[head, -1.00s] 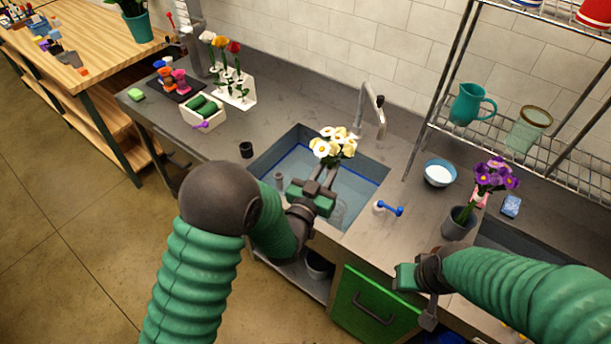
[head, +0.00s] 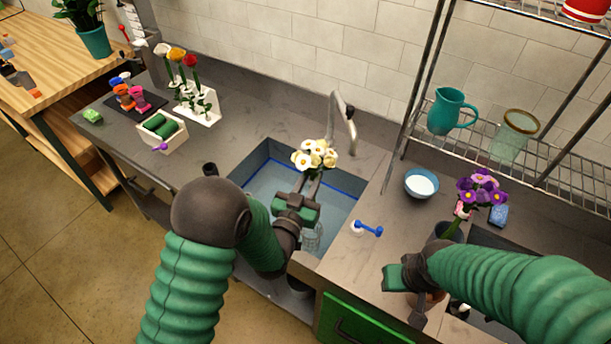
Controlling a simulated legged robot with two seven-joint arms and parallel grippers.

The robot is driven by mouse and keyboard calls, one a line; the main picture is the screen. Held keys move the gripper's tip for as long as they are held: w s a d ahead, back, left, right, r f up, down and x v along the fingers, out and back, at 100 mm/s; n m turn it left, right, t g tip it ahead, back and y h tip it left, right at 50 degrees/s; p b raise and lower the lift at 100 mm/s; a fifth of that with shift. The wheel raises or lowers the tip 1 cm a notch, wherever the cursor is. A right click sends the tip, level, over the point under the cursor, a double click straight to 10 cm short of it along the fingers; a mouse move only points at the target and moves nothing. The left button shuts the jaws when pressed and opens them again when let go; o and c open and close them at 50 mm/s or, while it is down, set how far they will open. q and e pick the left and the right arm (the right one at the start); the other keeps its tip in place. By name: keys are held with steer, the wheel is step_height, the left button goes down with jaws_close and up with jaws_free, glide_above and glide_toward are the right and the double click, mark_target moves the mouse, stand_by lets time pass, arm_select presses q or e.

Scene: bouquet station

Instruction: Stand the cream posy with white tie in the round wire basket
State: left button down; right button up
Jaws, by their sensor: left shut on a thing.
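The cream posy (head: 314,156) shows its cream and white blooms with yellow centres above the sink. My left gripper (head: 309,183) is shut on it just below the blooms. Its stems and white tie are hidden behind the gripper. The round wire basket (head: 312,239) seems to be the wire shape in the sink, near its front edge, below and slightly right of my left gripper. The gripper and wrist partly hide it. The posy is above and apart from it. My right gripper (head: 418,312) is low over the front counter edge; its jaw opening is not clear.
The sink (head: 345,205) has a faucet (head: 345,120) behind it. A blue-handled item (head: 368,229), a bowl (head: 421,184) and purple flowers (head: 481,190) stand to its right. A flower rack (head: 198,108) and a box of green rolls (head: 162,131) stand left. A wire shelf (head: 545,170) rises at right.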

steer(key=f+b, duration=0.5)
steer(key=d+f+b, duration=0.1)
steer(key=f+b, duration=0.2)
steer(key=shift+s+d+f, duration=0.1)
steer(key=shift+s, duration=0.25)
steer(key=shift+w+f+b, duration=0.1)
steer(key=shift+f+b, duration=0.5)
steer(key=shift+f, duration=0.1)
steer(key=shift+a+f+b, duration=0.4)
steer(key=shift+a+b, duration=0.1)
steer(key=shift+a, duration=0.05)
arm_select(q)
step_height(320, 180, down, 12)
steer(key=shift+s+a+f, duration=0.15)
steer(key=shift+s, duration=0.2)
arm_select(e)
steer(key=shift+d, duration=0.1)
arm_select(q)
steer(key=shift+d, duration=0.35)
arm_select(e)
steer(key=shift+d+f, duration=0.1)
steer(key=shift+d, duration=0.2)
arm_select(q)
steer(key=shift+f, duration=0.15)
arm_select(e)
steer(key=shift+f, duration=0.1)
